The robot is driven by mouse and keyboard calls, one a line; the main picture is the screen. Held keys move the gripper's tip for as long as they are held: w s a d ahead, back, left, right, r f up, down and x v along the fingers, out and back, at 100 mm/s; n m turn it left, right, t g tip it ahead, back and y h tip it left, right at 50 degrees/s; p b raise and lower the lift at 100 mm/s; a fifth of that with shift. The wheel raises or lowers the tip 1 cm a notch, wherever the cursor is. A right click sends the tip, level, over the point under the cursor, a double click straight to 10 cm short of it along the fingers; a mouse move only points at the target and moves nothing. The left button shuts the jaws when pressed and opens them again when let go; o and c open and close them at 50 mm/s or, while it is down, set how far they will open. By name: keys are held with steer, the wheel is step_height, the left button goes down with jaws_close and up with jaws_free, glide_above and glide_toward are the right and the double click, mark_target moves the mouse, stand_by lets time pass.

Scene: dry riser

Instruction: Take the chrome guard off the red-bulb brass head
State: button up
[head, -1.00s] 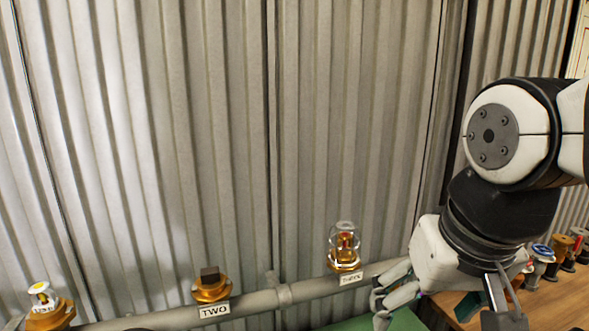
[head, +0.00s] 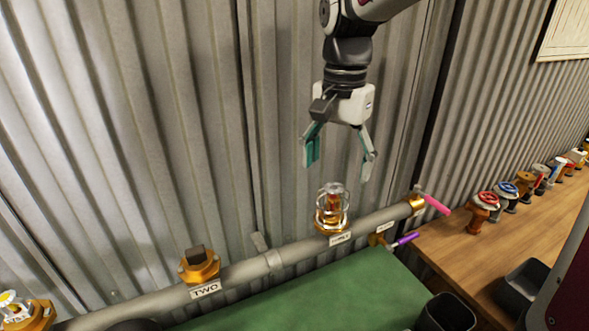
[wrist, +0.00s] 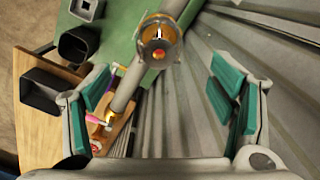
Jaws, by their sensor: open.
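The brass head with the red bulb (head: 333,212) stands on the grey pipe at the label that appears to read THREE. The chrome guard (head: 331,188) is a wire cage around it. My gripper (head: 340,167) is open and empty, pointing down above the guard and apart from it. In the wrist view the caged head (wrist: 158,40) shows at the top, beyond and between the open fingers (wrist: 160,100). A small red spot shows in its middle.
A brass fitting with a dark block (head: 198,264) stands at TWO, and a yellow-and-white head (head: 22,310) at far left. The corrugated wall (head: 180,120) is close behind. A wooden bench (head: 470,250) with several valves and a black bin (head: 525,285) is right; a green surface (head: 320,295) lies in front.

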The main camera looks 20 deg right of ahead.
mark_target(333, 209)
step_height(333, 209, down, 10)
steer(key=shift+f+p, duration=0.1)
steer(key=shift+p, duration=0.2)
steer(key=c, duration=1.3)
steer(key=o, duration=0.6)
steer(key=c, duration=0.6)
steer(key=shift+o, duration=0.2)
steer(key=shift+s+r, duration=0.1)
steer(key=shift+r, duration=0.5)
steer(key=shift+r+p, duration=1.85)
steer(key=shift+r, duration=1.95)
steer(key=shift+r+p, duration=0.65)
steer(key=shift+r, duration=1.3)
